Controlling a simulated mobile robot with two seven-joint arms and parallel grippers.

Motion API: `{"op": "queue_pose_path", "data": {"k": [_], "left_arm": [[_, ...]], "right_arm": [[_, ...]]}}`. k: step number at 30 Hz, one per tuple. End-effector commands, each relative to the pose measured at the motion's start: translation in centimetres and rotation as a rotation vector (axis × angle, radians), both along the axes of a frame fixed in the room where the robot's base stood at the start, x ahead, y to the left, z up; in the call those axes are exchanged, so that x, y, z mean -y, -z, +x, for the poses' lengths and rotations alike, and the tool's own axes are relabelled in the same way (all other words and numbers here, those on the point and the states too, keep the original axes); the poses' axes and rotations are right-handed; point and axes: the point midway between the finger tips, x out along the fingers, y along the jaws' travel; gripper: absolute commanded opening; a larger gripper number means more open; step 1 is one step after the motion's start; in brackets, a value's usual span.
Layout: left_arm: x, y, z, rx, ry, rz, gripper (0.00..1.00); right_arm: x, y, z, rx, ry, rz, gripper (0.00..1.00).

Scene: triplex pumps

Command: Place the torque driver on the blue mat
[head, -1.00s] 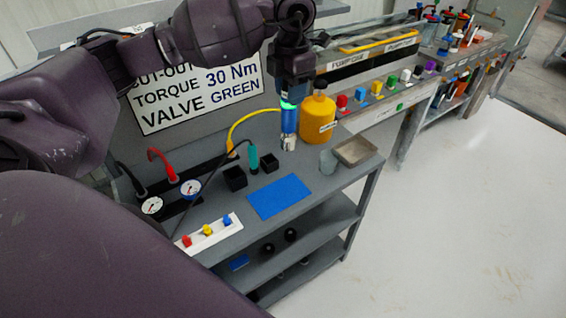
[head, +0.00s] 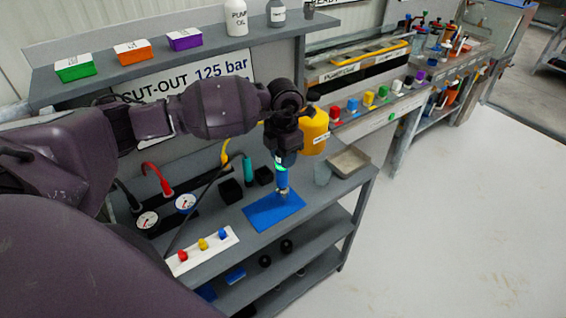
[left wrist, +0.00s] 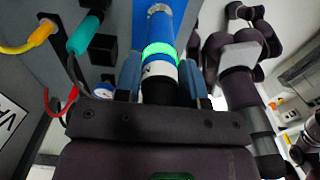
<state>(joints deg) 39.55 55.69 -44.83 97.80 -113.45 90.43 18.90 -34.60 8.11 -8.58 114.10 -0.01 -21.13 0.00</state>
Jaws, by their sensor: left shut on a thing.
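The torque driver (head: 282,178), blue with a glowing green ring and a metal tip, hangs upright in my left gripper (head: 281,158). In the left wrist view my left gripper (left wrist: 164,84) is shut around the driver's dark handle, and the driver's blue body (left wrist: 160,28) points away from it. The blue mat (head: 262,212) lies flat on the bench top. The driver's tip is over the mat's far right part in the head view; I cannot tell whether it touches. My right gripper cannot be made out.
A yellow bottle (head: 313,132) stands just right of my left gripper. Black holders (head: 230,190) sit behind the mat, a grey tray (head: 348,162) to its right. A white strip with coloured knobs (head: 203,249) and gauges (head: 186,203) are to the left. An upper shelf (head: 190,60) runs behind.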

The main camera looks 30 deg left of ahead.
Motion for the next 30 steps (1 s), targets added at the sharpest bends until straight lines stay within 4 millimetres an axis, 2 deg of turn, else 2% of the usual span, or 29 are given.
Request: {"op": "queue_pose_path", "data": {"k": [3, 6, 12, 13, 17, 18, 26, 30], "left_arm": [[0.1, 1.7, 0.0, -0.002, -0.001, -0.002, 0.00], [0.0, 2.6, 0.0, -0.001, 0.000, -0.002, 0.00], [0.1, 2.8, 0.0, -0.001, 0.001, -0.002, 0.00], [0.1, 2.9, -0.1, -0.002, 0.001, -0.001, 0.40], [0.1, 2.9, -0.1, -0.003, 0.001, -0.001, 0.60], [0.0, 2.9, -0.1, -0.002, 0.001, -0.001, 0.62], [0.0, 2.8, 0.0, 0.000, 0.001, -0.001, 0.62], [0.0, 1.8, 0.1, 0.001, 0.000, 0.001, 0.62]], "right_arm": [[0.0, 0.1, -0.3, -0.006, 0.002, 0.000, 0.40], [0.1, 0.1, -0.4, -0.007, 0.002, 0.000, 0.40], [0.0, 0.1, -0.2, -0.004, 0.001, 0.001, 0.40], [0.0, 0.0, -0.2, -0.004, 0.001, 0.001, 0.40], [0.0, -0.1, 0.1, 0.002, -0.001, 0.001, 0.40], [-0.1, -0.2, 0.2, 0.005, -0.002, 0.000, 0.40], [-0.1, -0.3, 0.6, 0.012, -0.004, 0.000, 0.40], [-0.1, -0.2, 0.5, 0.010, -0.004, 0.000, 0.40]]}}
